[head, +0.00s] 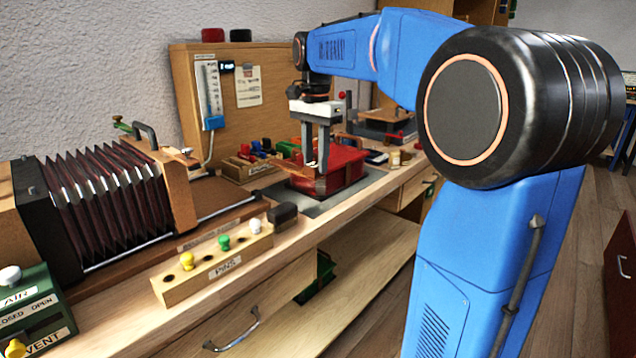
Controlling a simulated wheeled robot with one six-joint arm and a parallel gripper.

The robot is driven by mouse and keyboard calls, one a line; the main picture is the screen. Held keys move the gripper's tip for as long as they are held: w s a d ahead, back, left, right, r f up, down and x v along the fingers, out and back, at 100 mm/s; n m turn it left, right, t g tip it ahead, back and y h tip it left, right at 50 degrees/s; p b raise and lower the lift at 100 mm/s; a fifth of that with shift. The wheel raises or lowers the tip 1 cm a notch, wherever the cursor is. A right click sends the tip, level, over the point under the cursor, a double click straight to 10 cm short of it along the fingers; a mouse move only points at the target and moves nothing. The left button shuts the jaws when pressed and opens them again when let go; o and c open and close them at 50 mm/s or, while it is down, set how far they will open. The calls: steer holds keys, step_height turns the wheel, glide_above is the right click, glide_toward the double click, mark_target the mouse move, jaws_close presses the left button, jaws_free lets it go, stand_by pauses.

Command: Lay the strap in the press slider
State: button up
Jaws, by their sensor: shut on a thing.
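My gripper (316,166) points down over a red block-like fixture (348,167) on a grey plate on the bench. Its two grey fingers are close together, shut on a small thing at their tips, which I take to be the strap. Only a small pale bit shows there, so its shape and lie are unclear. The fingertips are at or just above the near left part of the red fixture; I cannot tell whether they touch it. I cannot tell for sure which part is the press slider.
A pin rack (212,267) with coloured pins stands at the bench's front edge, beside a dark block (283,215). A bellows (108,200) fills the left. A wooden back panel (245,92) carries a gauge. A tray of coloured handles (252,160) stands behind left of my gripper.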

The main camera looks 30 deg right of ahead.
steer(key=shift+f, duration=4.15)
steer(key=shift+f, duration=0.1)
steer(key=o, duration=1.1)
steer(key=shift+c, duration=0.2)
step_height(320, 180, up, 12)
steer(key=shift+r, duration=0.15)
